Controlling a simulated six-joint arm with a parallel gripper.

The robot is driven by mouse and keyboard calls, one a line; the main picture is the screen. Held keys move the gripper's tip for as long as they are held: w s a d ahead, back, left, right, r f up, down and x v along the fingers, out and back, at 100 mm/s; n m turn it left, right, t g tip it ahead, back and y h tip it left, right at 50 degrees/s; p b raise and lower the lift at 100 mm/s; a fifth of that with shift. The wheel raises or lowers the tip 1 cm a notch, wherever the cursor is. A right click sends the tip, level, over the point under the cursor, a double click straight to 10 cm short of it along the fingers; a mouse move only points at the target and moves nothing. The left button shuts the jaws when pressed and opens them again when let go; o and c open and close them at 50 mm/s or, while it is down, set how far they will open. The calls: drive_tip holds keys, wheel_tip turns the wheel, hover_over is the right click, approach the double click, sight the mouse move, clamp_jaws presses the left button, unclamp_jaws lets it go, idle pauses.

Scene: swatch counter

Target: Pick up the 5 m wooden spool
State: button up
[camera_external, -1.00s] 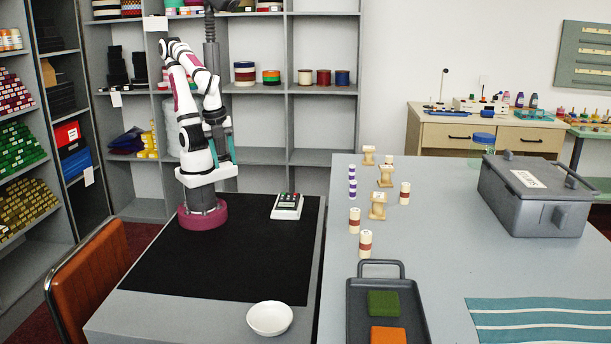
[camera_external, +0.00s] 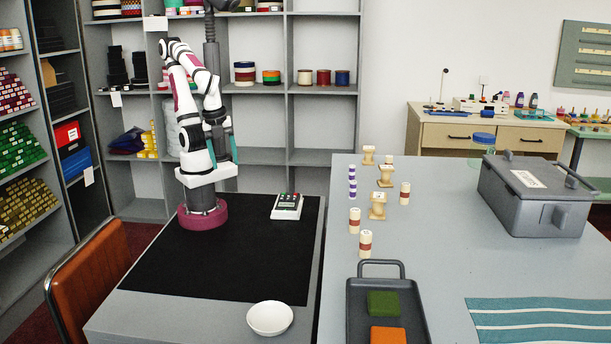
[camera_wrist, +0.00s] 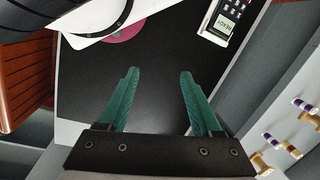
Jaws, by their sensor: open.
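Several small items stand on the grey table. Three are tan wooden spools with flanged ends: a near one (camera_external: 377,205), a middle one (camera_external: 386,176) and a far one (camera_external: 369,155). I cannot read which is 5 m. Parts of wooden spools also show at the right edge of the wrist view (camera_wrist: 309,117). My gripper (camera_external: 224,148) is well left of and apart from them, raised above the black mat. Its teal fingers (camera_wrist: 158,72) are apart in the wrist view, with nothing between them.
Red-and-cream cylinders (camera_external: 354,220) and a purple-and-white stack (camera_external: 352,182) stand close to the spools. A dark tray (camera_external: 362,330) with green and orange blocks lies in front. A lidded grey box (camera_external: 535,205) is at right. A calculator-like device (camera_external: 287,205) and white bowl (camera_external: 270,318) are near the mat.

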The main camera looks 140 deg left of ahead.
drive_tip(key=shift+o, duration=1.2)
drive_tip(key=w+a+r+n+t+h, duration=0.2)
drive_tip(key=w+a+n, duration=0.15)
drive_tip(key=w, duration=0.65)
drive_tip(key=n+t+y, duration=0.5)
drive_tip(key=n+y, duration=0.1)
drive_tip(key=n, duration=0.5)
approach(370, 147)
drive_tip(key=x, duration=0.7)
drive_tip(key=shift+a+f, duration=0.25)
drive_tip(key=shift+d+x, duration=0.1)
drive_tip(key=shift+x, duration=1.3)
drive_tip(key=shift+d+x, duration=0.15)
drive_tip(key=shift+x, duration=1.2)
